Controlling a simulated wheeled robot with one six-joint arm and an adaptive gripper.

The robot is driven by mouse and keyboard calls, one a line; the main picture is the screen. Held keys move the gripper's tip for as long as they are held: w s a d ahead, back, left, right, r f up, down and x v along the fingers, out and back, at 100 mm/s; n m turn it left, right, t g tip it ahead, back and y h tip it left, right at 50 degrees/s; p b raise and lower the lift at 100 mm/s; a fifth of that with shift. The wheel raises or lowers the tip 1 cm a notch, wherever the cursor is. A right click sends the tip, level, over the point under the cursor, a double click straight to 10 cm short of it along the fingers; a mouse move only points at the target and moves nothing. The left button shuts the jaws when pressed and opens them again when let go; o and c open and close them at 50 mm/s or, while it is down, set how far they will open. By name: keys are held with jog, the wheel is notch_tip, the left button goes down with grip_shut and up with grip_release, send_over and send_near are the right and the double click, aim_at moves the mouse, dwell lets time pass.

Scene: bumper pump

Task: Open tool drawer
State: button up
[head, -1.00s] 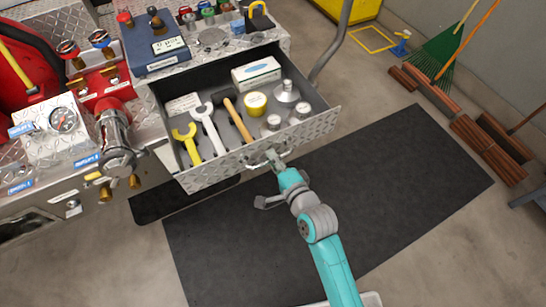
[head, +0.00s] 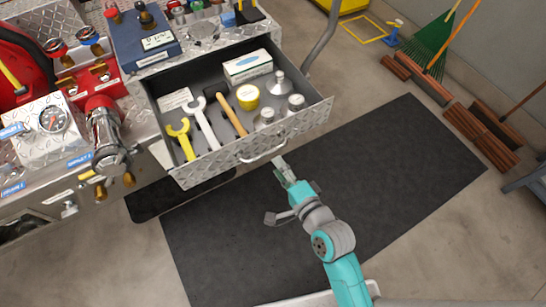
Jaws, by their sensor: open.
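The tool drawer (head: 290,126) stands pulled out from the silver diamond-plate unit.
A red-and-silver pump panel with valves (head: 105,130) is at left. A black mat (head: 400,170) covers the floor, mostly clear.

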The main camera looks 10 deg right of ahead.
jog(key=shift+v, duration=2.35)
jog(key=s+d+r+n+h, duration=0.1)
jog(key=s+d+n, duration=0.3)
jog(key=s, duration=0.9)
jog(key=s+d+r+n+h, duration=0.1)
jog(key=s+d+n+h, duration=0.2)
jog(key=s+n, duration=0.7)
jog(key=shift+s+d+r+h, duration=0.4)
jog(key=shift+s+d, duration=0.15)
jog(key=shift+s, duration=1.1)
dwell(0.7)
